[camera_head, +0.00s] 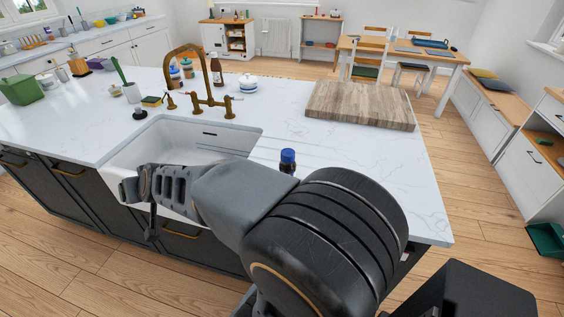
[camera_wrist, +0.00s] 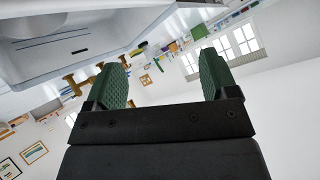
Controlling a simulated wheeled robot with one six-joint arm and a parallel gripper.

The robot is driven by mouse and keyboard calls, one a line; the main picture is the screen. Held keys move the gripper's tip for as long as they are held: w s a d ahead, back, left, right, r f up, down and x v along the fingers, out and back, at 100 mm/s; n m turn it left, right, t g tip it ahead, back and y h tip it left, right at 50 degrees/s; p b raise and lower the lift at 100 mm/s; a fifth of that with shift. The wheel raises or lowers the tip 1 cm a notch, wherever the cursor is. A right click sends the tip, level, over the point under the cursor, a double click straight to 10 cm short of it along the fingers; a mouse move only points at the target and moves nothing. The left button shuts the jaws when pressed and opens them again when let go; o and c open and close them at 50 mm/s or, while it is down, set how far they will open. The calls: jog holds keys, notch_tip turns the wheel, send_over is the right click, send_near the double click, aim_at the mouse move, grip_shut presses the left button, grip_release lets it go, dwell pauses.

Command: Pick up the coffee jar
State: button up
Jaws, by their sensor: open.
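A small dark brown jar with a blue lid (camera_head: 288,157) stands upright on the white island worktop, right of the sink; it looks like the coffee jar. Its lower part is hidden behind my arm in the head view. My gripper (camera_head: 147,195) is at the sink's front left edge, well to the left of this jar. In the wrist view my gripper (camera_wrist: 163,62) shows two green padded fingers apart with nothing between them. I cannot make out the jar in the wrist view.
The white sink (camera_head: 235,140) lies beside my gripper, with a brass tap (camera_head: 207,85) behind it. Several jars and a brown bottle (camera_head: 216,70) stand behind the tap. A wooden board (camera_head: 360,104) lies at the back right. The worktop's right front is clear.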

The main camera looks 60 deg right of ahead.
aim_at(284, 153)
jog(key=w+d+r+m+g+h+p, duration=0.1)
jog(key=d+m+h, duration=0.4)
jog(key=d, duration=0.3)
jog(key=w+d+r+m+g+h+p, duration=0.1)
jog(key=d+r+m+h+p, duration=0.1)
jog(key=d+m+h, duration=0.5)
jog(key=s+d+f+m+g+p, duration=0.1)
jog(key=s+d+f+m+g, duration=0.1)
jog(key=s+d+g, duration=0.3)
jog(key=s+d+f+m+g+p, duration=0.1)
jog(key=s+d+f+m+g, duration=0.1)
jog(key=s+d+g, duration=0.3)
jog(key=s+d+f+m+g+p, duration=0.1)
jog(key=s+d+f+m+g, duration=0.1)
jog(key=s+d+g, duration=0.3)
jog(key=shift+s+d+f, duration=0.1)
jog(key=shift+s+d, duration=0.1)
jog(key=shift+s, duration=0.5)
jog(key=shift+s+d+f, duration=0.1)
jog(key=shift+s+d, duration=0.05)
jog(key=shift+s, duration=0.55)
jog(key=shift+p+x, duration=0.6)
jog(key=shift+x, duration=2.5)
jog(key=shift+c, duration=0.4)
jog(key=c, duration=1.3)
